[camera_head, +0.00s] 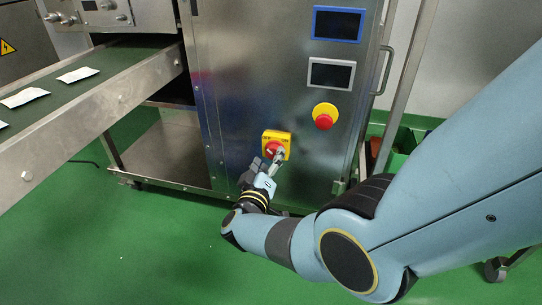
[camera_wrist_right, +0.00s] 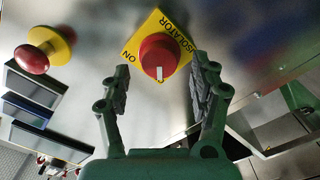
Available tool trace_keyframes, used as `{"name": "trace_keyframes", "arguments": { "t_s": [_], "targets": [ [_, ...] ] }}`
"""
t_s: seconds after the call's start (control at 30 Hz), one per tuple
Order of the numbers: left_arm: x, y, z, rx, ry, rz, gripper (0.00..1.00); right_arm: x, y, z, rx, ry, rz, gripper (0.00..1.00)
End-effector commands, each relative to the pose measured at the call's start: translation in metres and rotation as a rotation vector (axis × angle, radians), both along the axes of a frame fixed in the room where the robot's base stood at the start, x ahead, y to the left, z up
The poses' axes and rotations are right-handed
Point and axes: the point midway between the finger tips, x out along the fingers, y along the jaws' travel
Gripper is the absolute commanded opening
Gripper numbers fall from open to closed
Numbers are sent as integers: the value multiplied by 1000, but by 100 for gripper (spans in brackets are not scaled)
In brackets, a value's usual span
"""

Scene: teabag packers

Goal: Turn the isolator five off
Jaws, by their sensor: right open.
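The isolator is a red rotary knob on a yellow plate (camera_head: 285,136), on the front of the steel cabinet. In the right wrist view the isolator knob (camera_wrist_right: 158,52) carries a white mark at its lower edge, and the plate reads "ISOLATOR" and "ON"; no number is readable. My right gripper (camera_head: 271,160) is at the isolator, its fingers open. In the wrist view the right gripper (camera_wrist_right: 163,75) has one finger on each side of the knob, with gaps visible; whether it touches cannot be told. My left gripper is out of view.
A red emergency button (camera_head: 323,121) on a yellow base sits up and right of the isolator. Above it are a grey-framed screen (camera_head: 331,74) and a blue-framed screen (camera_head: 338,24). A conveyor (camera_head: 100,75) with white packets runs at left. Green floor below is clear.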

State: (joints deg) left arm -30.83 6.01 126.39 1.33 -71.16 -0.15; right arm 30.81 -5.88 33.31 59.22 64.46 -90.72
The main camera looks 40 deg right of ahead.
Motion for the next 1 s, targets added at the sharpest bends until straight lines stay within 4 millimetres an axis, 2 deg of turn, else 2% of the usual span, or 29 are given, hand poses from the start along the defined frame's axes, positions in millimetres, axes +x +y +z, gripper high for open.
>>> {"name": "trace_keyframes", "arguments": {
  "t_s": [0.1, 0.3, 0.87, 1.0],
  "targets": [
    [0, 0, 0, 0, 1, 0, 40, -16, 18, -1, 3, 1, 0, 62],
    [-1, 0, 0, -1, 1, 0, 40, -31, 36, -1, 1, 1, 0, 62],
    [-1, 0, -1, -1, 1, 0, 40, -32, 38, 0, 1, 0, 1, 62],
    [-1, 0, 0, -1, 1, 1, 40, -30, 40, -4, 40, -21, 65, 62]
  ]
}}
